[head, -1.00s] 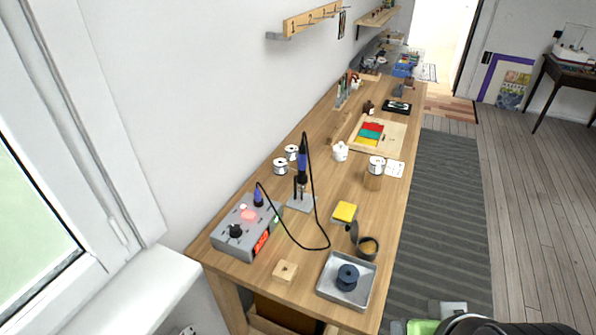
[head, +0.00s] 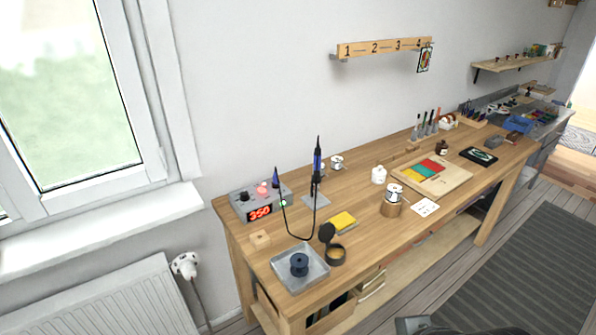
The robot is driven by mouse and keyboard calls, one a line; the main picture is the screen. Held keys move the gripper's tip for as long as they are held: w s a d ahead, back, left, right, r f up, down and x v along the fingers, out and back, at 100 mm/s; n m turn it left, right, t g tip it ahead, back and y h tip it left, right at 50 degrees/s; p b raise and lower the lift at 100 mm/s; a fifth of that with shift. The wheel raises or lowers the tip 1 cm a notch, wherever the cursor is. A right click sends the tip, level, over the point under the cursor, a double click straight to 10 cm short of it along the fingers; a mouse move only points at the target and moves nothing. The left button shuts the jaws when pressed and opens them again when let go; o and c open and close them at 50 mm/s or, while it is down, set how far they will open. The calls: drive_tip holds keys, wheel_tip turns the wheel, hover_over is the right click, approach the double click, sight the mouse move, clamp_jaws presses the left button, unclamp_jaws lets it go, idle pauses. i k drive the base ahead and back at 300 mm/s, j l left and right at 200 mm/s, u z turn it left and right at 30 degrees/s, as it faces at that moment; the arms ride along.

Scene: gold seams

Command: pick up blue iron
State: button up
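A second, smaller blue-purple pointed piece (head: 276,178) stands at the station. My gripper's fingers do not show; only a dark part of my own body appears at the bottom edge.
A window sill (head: 110,232) and radiator (head: 110,305) are at left.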

sight(319, 151)
drive_tip(key=i+l+u, duration=0.15)
drive_tip(key=l+u, duration=0.15)
drive_tip(key=i+l+u, duration=0.15)
drive_tip(key=l+u, duration=0.5)
drive_tip(key=l, duration=0.15)
drive_tip(key=i+l+u, duration=0.1)
drive_tip(key=l+u, duration=0.2)
drive_tip(key=l, duration=0.15)
